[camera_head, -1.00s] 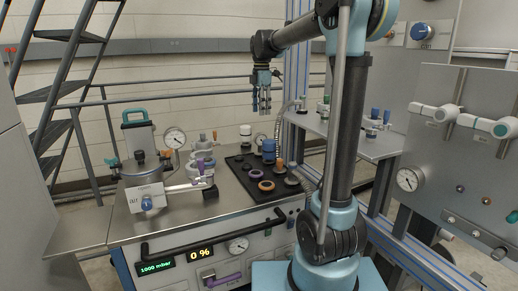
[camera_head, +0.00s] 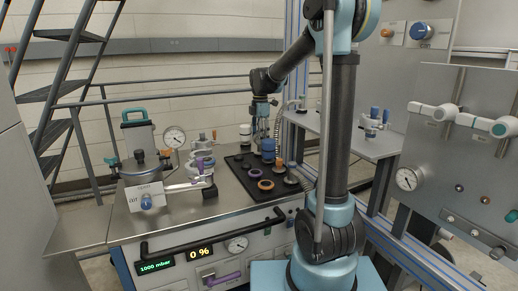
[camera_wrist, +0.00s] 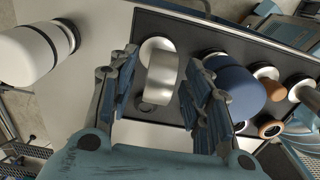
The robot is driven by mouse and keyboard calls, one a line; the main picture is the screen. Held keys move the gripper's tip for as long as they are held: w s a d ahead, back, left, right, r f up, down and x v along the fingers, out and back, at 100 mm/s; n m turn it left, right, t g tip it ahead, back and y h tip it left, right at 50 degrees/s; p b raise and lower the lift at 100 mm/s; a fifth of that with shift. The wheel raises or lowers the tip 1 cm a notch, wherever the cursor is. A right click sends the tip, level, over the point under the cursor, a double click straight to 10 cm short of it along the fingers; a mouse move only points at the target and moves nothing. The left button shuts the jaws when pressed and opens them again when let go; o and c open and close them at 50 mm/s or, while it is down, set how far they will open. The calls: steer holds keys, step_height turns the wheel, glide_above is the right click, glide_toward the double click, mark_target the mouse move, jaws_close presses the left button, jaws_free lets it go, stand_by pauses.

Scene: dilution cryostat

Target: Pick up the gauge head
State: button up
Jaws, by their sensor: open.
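A silver metal cylinder with a pale round flange, which looks like the gauge head (camera_wrist: 163,78), is on the dark mat (camera_wrist: 262,50) in the wrist view. My gripper (camera_wrist: 161,65) is open around it, one finger on each side; I cannot tell whether either finger touches it. In the head view my gripper (camera_head: 262,128) points down over the back of the mat, just behind the blue cylinder (camera_head: 268,147), and largely hides the silver part there.
The blue cylinder (camera_wrist: 232,82) stands close beside the right finger. A white cylinder with a black band (camera_wrist: 38,50) is at left. Orange and purple rings (camera_head: 266,185) lie farther forward on the mat. A raised metal shelf (camera_head: 355,143) is to the right.

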steer(key=shift+a+f, duration=0.1)
steer(key=shift+f, duration=1.6)
jaws_close()
step_height(320, 180, up, 10)
steer(key=shift+r, duration=0.1)
